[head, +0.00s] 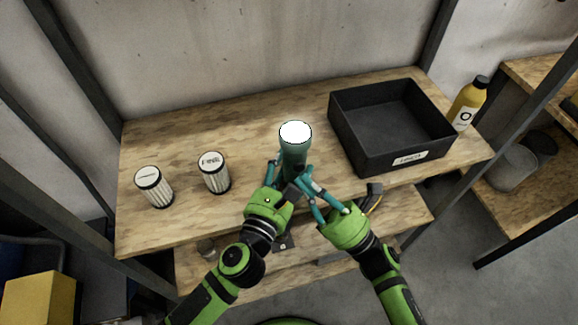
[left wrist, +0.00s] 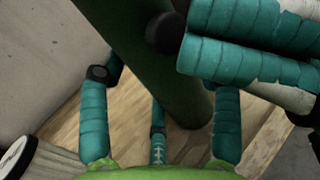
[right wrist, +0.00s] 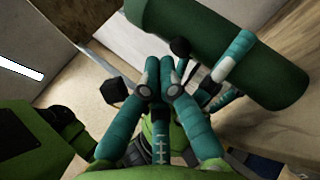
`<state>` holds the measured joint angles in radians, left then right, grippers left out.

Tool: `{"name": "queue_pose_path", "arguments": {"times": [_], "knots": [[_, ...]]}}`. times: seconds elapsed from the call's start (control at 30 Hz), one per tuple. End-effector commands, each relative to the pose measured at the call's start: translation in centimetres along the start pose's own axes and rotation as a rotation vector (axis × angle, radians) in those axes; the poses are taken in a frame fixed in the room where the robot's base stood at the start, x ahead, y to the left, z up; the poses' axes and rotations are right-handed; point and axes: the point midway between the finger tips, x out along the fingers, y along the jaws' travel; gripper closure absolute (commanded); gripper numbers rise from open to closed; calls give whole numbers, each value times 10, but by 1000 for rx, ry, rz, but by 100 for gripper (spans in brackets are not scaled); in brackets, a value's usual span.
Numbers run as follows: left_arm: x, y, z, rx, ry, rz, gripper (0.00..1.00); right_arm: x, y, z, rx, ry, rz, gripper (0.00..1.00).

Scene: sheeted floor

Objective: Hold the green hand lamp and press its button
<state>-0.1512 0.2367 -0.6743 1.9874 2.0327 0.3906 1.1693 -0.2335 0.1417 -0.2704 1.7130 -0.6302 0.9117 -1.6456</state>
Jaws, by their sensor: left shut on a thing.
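The green hand lamp (head: 294,160) stands about upright above the wooden shelf, its round white face up. My left gripper (head: 282,170) is shut on its body from the left. The lamp's dark green body also shows in the left wrist view (left wrist: 150,70) and the right wrist view (right wrist: 220,52). My right gripper (head: 305,180) is at the lamp's near right side, its teal fingers together with nothing visible between them. A small black round part (right wrist: 180,47) sits by its fingertips at the lamp. I cannot tell whether it is the button or whether they touch.
The wooden shelf (head: 250,130) holds two white ribbed jars (head: 154,188) (head: 214,174) on the left. A black open bin (head: 375,145) stands right of the lamp, with a yellow bottle (head: 467,103) beyond. Dark posts frame the shelf, and a lower board (head: 220,265) lies beneath.

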Motion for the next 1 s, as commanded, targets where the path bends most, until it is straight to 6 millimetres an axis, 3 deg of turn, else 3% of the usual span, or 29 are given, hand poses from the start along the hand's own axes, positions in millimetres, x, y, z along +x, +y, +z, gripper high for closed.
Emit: {"name": "queue_pose_path", "arguments": {"times": [0.63, 1.0], "knots": [[0, 0, 0, 0, 1, 1, 75, -37, 38, 0, 1, 0, -1, 100], [0, 0, 0, 0, 0, 1, 75, -42, 43, 0, -1, 0, 0, 100]]}}
